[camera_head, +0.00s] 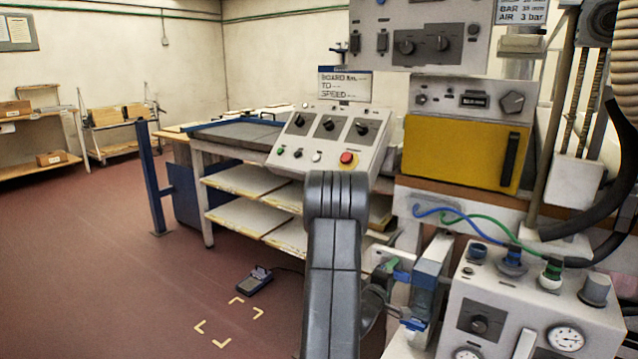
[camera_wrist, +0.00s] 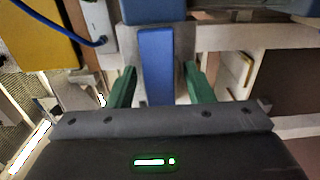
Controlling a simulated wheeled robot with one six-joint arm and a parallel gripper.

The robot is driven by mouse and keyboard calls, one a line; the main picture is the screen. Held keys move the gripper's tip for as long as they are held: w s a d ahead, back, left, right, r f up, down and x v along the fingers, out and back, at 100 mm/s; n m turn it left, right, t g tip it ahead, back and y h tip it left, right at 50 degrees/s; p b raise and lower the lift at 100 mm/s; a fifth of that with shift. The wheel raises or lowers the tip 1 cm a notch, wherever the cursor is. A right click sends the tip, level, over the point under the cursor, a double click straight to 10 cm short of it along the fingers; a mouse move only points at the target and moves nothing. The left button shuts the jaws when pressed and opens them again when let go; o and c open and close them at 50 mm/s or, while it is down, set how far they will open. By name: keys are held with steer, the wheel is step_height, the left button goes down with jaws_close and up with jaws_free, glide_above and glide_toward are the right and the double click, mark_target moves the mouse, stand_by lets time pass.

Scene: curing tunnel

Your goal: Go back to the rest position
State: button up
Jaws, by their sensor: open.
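My gripper (camera_wrist: 160,72) shows in the wrist view with its two green fingers spread apart. It is open. A blue upright bar (camera_wrist: 157,65) stands in the gap between the fingers, with visible space on both sides, so neither finger appears to touch it. In the head view my dark grey arm rises in front of the sloped control panel (camera_head: 325,127) and hides part of the shelves behind it. My gripper is mostly hidden there behind the arm.
A yellow-fronted unit (camera_head: 465,150) stands right of my arm, with blue and green hoses below. A gauge box (camera_head: 540,310) is at the lower right. A shelved bench (camera_head: 245,190) is behind. A small device (camera_head: 254,280) lies on the floor near yellow corner marks. The left floor is clear.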

stand_by(0.4)
steer(key=v, duration=1.3)
steer(key=x, duration=1.3)
steer(key=shift+w+d, duration=0.15)
steer(key=shift+d, duration=0.05)
steer(key=shift+a+f+m+b, duration=0.1)
steer(key=shift+f+m+b, duration=0.15)
steer(key=shift+m+b, duration=0.3)
steer(key=shift+a+f+m+b, duration=0.15)
steer(key=shift+m+b, duration=0.45)
steer(key=shift+m, duration=0.85)
